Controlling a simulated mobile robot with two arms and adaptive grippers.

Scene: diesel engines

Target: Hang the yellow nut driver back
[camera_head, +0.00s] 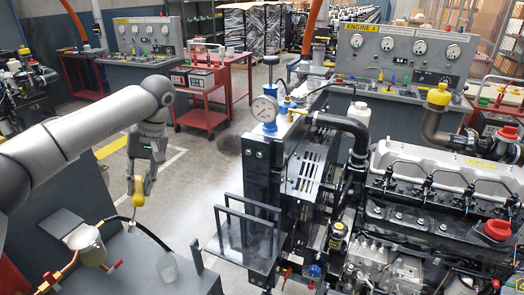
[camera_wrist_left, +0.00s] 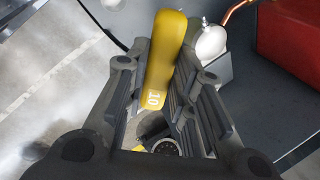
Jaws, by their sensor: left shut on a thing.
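The yellow nut driver (camera_head: 138,191) hangs roughly upright from my left gripper (camera_head: 139,179), handle up and thin shaft down. It is in the air above the far edge of the grey workbench (camera_head: 135,262) at lower left. In the left wrist view the yellow handle (camera_wrist_left: 166,52), marked 10, lies between the two dark fingers of the left gripper (camera_wrist_left: 163,72), which are shut on it. The shaft is hidden in that view. I cannot make out a hanging place for the driver. My right gripper is not in view.
On the workbench stand a pale pot (camera_head: 86,244) with copper pipe and a clear cup (camera_head: 168,268); a dark hose curves over its edge. A black stand (camera_head: 243,240) and an engine (camera_head: 430,190) fill the right. Open floor (camera_head: 200,165) lies beyond the gripper.

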